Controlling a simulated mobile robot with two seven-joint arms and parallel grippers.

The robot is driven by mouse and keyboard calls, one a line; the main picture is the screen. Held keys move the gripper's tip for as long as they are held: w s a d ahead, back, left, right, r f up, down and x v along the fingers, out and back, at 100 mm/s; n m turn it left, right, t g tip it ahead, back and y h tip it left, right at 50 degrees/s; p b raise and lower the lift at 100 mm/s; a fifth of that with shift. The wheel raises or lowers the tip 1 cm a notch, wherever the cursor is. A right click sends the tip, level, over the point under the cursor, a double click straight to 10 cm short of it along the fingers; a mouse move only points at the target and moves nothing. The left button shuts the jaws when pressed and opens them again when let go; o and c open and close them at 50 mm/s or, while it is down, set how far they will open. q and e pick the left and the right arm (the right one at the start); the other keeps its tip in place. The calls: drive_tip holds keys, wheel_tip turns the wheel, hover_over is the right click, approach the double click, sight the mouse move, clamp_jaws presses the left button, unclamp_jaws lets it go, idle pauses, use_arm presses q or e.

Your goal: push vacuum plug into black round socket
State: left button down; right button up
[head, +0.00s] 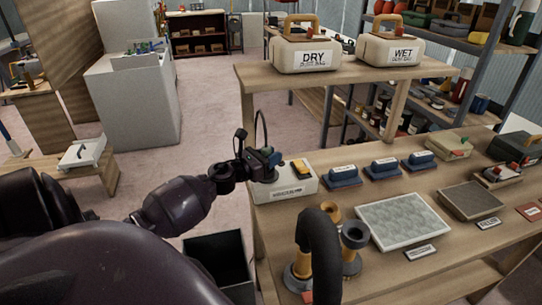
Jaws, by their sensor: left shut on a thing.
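My left gripper (268,163) reaches in from the left and is at the left end of a white labelled box (286,189) on the bench. It is shut on a small dark piece, probably the vacuum plug; a thin black cable (263,122) arcs up beside it. The fingers and arm hide most of this piece. I cannot tell whether it touches the box. The black round socket cannot be made out for certain; it may be hidden behind the gripper. My right gripper is not in view.
A yellow-orange item (301,167) sits on the box. Several blue blocks (385,167) stand to its right. A thick black curved hose (320,238) and yellow cylinders (352,262) stand in front. A raised shelf (350,75) holds DRY and WET containers.

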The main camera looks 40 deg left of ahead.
use_arm(q)
drive_tip(key=c, duration=0.8)
unclamp_jaws()
drive_tip(key=shift+s+d+f, duration=0.1)
drive_tip(key=shift+f, duration=0.7)
drive_tip(key=shift+r, duration=0.15)
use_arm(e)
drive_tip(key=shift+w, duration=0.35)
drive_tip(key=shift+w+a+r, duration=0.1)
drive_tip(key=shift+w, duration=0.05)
use_arm(q)
drive_tip(key=shift+s, duration=0.2)
drive_tip(key=s, duration=0.3)
drive_tip(key=s+a, duration=0.1)
drive_tip(key=s, duration=0.3)
drive_tip(key=s+b, duration=0.1)
drive_tip(key=s, duration=0.2)
drive_tip(key=shift+s+a+r, duration=0.15)
drive_tip(key=shift+a, duration=0.1)
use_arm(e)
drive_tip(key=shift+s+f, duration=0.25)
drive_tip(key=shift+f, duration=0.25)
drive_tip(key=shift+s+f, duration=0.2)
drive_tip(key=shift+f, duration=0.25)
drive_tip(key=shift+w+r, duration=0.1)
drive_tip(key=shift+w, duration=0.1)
